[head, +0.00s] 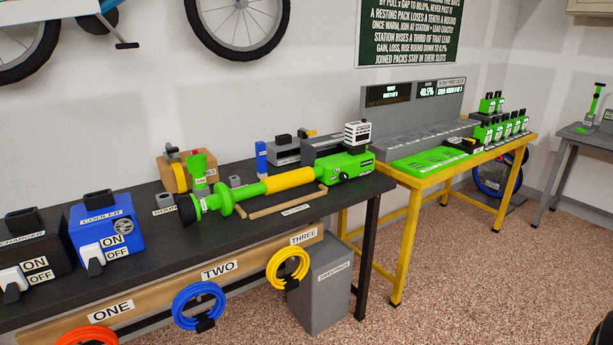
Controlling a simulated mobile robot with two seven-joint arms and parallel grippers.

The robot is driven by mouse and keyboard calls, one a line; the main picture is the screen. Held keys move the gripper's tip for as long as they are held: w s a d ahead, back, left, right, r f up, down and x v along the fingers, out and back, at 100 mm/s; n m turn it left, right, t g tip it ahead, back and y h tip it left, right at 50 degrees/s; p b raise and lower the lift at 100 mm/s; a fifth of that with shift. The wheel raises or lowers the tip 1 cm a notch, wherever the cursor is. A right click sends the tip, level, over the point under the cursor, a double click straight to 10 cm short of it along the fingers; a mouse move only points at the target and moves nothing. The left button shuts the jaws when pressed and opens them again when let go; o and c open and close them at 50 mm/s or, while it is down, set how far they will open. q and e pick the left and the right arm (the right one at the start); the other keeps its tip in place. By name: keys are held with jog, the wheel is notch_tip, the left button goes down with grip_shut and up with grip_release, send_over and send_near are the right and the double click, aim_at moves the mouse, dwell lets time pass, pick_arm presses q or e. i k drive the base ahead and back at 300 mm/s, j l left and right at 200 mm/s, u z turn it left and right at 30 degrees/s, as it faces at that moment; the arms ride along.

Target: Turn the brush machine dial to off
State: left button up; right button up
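A long green machine with a yellow middle section (289,181) lies along the black workbench; it looks like the brush machine, though its label is too small to read. Its left end is a dark round head (187,209). Its right end is a green body (348,164) with a small dark round part (338,174) on its near side, which may be the dial. Its setting cannot be read. Neither of my grippers is in view.
The black workbench (150,262) also holds a blue COOLER box (106,229) and a black CHARGER box (33,255), both with ON/OFF switches. Coiled hoses hang on its front. A yellow-framed table (428,181) stands to the right. The speckled floor in front is clear.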

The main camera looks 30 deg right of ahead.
aim_at(344, 176)
jog(key=z, duration=1.35)
jog(key=u, duration=0.25)
jog(key=i+l+u, duration=0.15)
jog(key=i+u, duration=0.25)
jog(key=i+l+u, duration=0.4)
jog(key=k+j, duration=0.1)
